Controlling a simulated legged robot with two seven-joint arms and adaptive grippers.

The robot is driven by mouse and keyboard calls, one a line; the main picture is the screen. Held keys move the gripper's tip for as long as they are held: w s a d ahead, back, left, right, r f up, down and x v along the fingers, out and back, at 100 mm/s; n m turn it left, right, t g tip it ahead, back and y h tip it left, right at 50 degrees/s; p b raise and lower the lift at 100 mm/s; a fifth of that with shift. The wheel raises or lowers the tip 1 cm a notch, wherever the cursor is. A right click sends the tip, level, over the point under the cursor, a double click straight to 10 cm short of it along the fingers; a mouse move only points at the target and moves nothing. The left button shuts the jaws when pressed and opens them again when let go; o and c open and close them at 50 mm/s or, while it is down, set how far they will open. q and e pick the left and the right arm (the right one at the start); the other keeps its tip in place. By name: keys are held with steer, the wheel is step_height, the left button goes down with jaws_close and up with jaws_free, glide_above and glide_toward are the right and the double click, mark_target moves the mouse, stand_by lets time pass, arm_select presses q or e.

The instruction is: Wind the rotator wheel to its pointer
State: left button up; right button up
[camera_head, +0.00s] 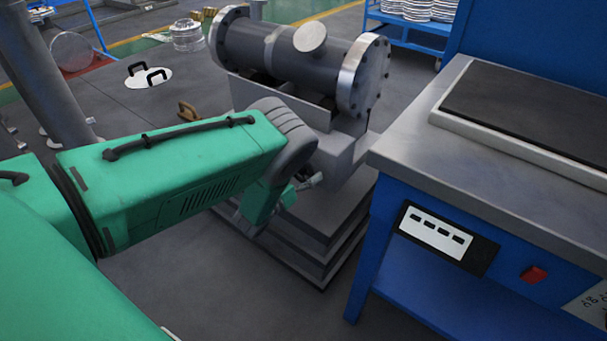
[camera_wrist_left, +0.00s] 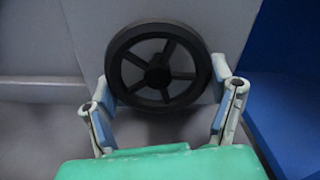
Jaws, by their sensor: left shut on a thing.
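The rotator wheel (camera_wrist_left: 158,28) is black with several spokes and shows in the left wrist view, in front of a grey surface. My left gripper (camera_wrist_left: 162,78) is shut on the wheel, with one finger on either side of its rim. In the head view, my left gripper (camera_head: 306,182) is largely hidden by my green forearm, low by the grey stand. The wheel is hidden there. The flanged shell (camera_head: 290,62), a dark cylinder with bright end flanges, lies on the stand. I cannot make out the pointer. My right gripper is not in view.
The grey stand (camera_head: 348,150) has a stepped base (camera_head: 325,255). A blue workbench (camera_head: 470,170) with a grey top stands close on the right. A white disc with black handles (camera_head: 150,77) lies on the floor at the left. A blue cart (camera_head: 405,22) stands behind.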

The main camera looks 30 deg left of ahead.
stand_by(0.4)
arm_select(q)
steer(key=o, duration=1.1)
steer(key=shift+s, duration=0.1)
steer(key=s+a, duration=0.1)
steer(key=s, duration=1.1)
steer(key=shift+f, duration=0.1)
